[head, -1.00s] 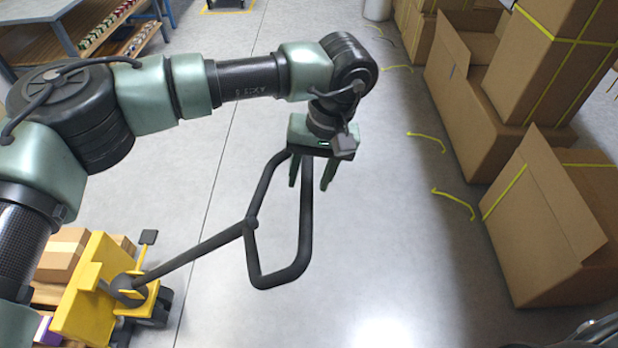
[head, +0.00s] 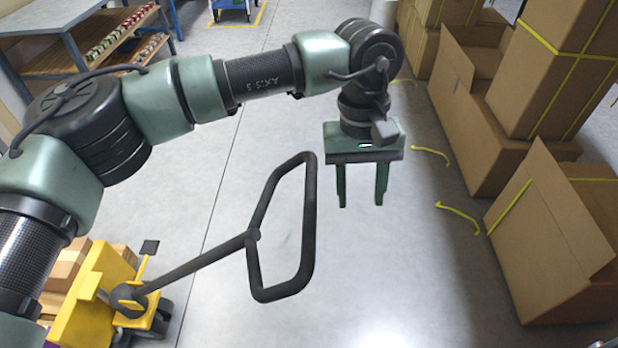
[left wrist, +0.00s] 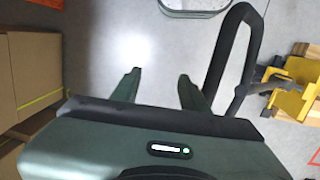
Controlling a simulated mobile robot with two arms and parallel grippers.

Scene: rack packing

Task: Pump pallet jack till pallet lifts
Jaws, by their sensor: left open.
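The yellow pallet jack (head: 88,300) stands at the lower left in the head view, and its long dark handle shaft slants up to the right. The handle's black loop (head: 309,225) stands in mid-picture. My left gripper (head: 361,203) is open and empty, to the right of the loop's upper part and apart from it. In the left wrist view the fingers (left wrist: 160,90) have only floor between them, and the loop (left wrist: 228,55) is to their right. My right gripper is not in view.
Large cardboard boxes (head: 555,240) with yellow straps line the right side. A shelf table (head: 45,20) with small items is at the top left, and a blue cart (head: 232,5) is at the back. The grey floor around the handle is clear.

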